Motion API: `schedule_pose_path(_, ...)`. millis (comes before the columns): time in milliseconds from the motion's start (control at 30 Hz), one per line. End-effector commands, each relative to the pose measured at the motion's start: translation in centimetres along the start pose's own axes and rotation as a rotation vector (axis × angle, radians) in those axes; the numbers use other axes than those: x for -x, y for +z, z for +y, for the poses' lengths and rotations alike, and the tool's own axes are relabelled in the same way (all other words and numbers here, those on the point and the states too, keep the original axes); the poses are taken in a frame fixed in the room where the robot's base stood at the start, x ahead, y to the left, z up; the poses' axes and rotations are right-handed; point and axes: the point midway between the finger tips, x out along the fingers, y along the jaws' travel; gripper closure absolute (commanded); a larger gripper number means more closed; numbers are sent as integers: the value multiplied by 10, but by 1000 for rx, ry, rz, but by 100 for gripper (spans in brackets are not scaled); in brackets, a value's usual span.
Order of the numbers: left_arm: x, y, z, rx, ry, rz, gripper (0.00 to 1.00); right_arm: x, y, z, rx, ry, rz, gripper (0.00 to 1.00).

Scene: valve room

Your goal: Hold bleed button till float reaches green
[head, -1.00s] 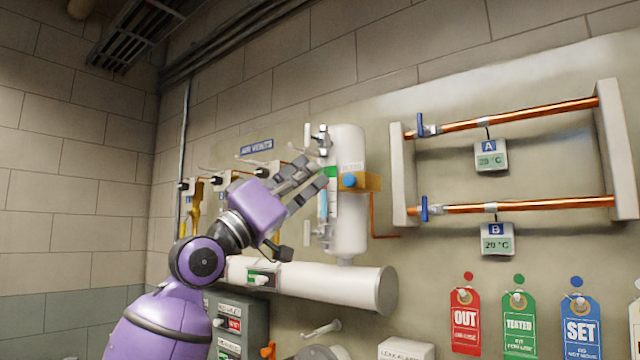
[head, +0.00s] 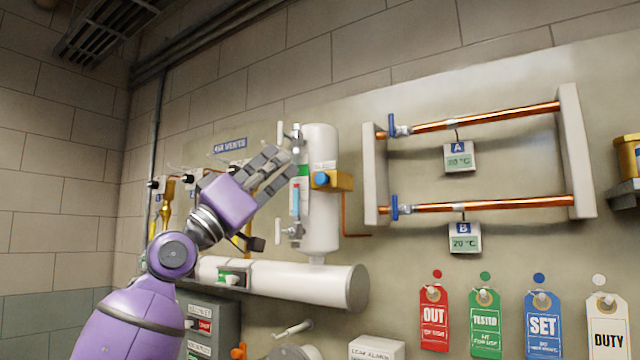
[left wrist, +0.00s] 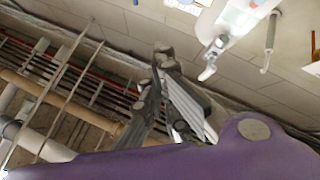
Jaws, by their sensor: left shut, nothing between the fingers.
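The blue bleed button (head: 321,178) sits on a brass block (head: 344,181) at the front of an upright white vessel (head: 320,225). A sight gauge on the vessel's left side has a green band (head: 303,170) and a blue column (head: 295,201) below it. No contact with the button shows. The fingers also show in the left wrist view (left wrist: 167,65). My right gripper is out of view.
A thick white horizontal pipe (head: 300,283) runs below the vessel. Small air vents (head: 160,186) are behind my left arm. Copper pipes (head: 490,118) with blue-handled valves are on the right. Several coloured tags (head: 485,322) hang at lower right.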

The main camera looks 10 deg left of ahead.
Motion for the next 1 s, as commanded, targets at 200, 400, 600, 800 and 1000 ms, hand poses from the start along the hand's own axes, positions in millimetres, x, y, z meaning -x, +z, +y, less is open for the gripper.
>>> schedule_pose_path(200, -20, 22, -20, 4, -3, -3, 100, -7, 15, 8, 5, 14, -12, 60)
schedule_pose_path(400, -35, 32, -30, 3, -3, -3, 100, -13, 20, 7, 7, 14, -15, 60)
schedule_pose_path(600, -42, 33, -32, 0, 0, -1, 100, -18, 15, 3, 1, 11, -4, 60)
schedule_pose_path(800, -43, 32, -32, 0, 0, 0, 100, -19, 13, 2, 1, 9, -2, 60)
schedule_pose_path(1000, -43, 32, -32, 0, 0, 0, 100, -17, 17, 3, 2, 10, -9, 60)
